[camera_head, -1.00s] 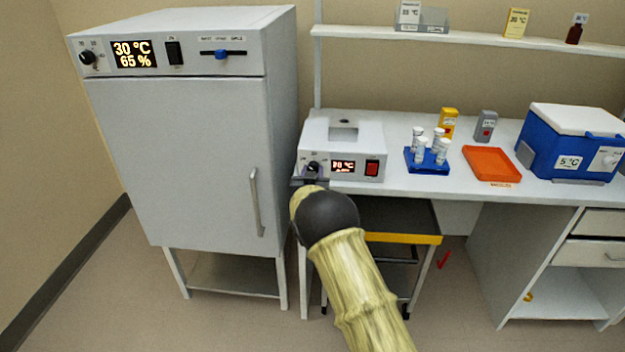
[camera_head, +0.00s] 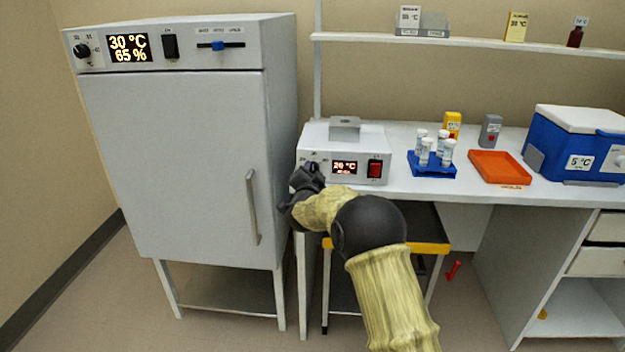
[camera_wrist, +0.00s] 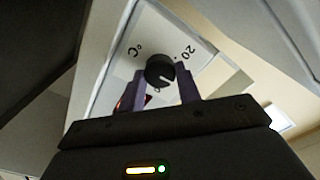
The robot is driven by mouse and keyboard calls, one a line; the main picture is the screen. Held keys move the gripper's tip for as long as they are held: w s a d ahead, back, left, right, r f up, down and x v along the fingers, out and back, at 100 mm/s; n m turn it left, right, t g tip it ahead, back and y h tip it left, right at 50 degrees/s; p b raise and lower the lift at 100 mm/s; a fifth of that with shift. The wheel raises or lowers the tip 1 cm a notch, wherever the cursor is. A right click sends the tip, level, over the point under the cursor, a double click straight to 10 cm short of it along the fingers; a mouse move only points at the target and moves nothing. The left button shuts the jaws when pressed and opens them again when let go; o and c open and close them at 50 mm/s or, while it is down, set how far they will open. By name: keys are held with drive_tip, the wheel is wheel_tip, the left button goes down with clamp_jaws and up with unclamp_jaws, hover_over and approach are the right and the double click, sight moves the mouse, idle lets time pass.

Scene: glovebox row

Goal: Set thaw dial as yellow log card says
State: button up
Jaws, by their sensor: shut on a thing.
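The thaw unit (camera_head: 345,140) is a white box on the bench with a lit display (camera_head: 345,167) that appears to read 20 °C. Its black dial (camera_wrist: 160,70) shows in the wrist view, between the two purple fingertips of my gripper (camera_wrist: 157,84), with a 20 mark and °C printed around it. My gripper is shut on this dial. In the head view my gripper (camera_head: 304,180) is at the left of the unit's front and hides most of the dial. The yellow log card (camera_head: 516,27) stands on the shelf; its print is too small to read surely.
A grey incubator (camera_head: 170,170) showing 30 °C and 65 % stands left. On the bench are a blue tube rack (camera_head: 432,170), an orange tray (camera_head: 498,168) and a blue cool box (camera_head: 575,145). A yellow-edged cart (camera_head: 430,248) is below my arm.

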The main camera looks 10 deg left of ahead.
idle(0.4)
drive_tip(key=o, duration=1)
drive_tip(key=shift+c, duration=0.2)
drive_tip(key=s, duration=1.7)
drive_tip(key=shift+s+b, duration=0.25)
drive_tip(key=shift+b, duration=0.15)
